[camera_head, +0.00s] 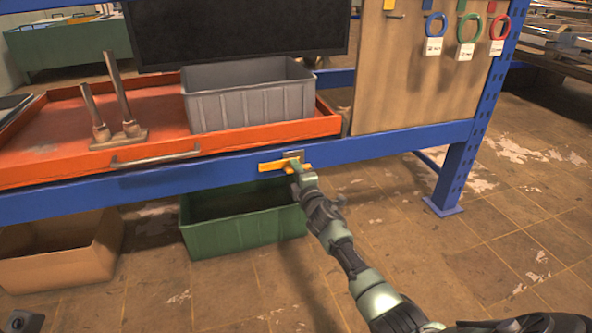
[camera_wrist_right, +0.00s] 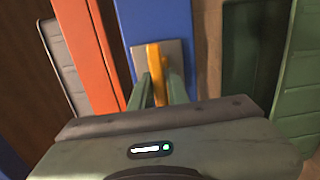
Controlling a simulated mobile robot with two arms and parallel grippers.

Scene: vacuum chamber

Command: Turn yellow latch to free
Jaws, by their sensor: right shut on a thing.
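The yellow latch (camera_head: 272,166) is on a small grey plate on the front of the blue beam, below the right part of the orange tray. It lies about level, with its longer end to the left. In the right wrist view the latch (camera_wrist_right: 154,62) sits between my two green fingers. My right gripper (camera_head: 297,170) is shut on the latch; its fingers hide part of it in the head view. In the right wrist view the right gripper (camera_wrist_right: 160,90) shows the grey plate (camera_wrist_right: 172,54) just beyond.
The orange tray (camera_head: 50,150) holds a grey bin (camera_head: 248,105) and a metal stand with two posts (camera_head: 121,110). A green crate (camera_head: 240,235) and a cardboard box (camera_head: 60,262) stand below the beam (camera_head: 400,138). A board with hanging rings (camera_head: 425,70) is at right.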

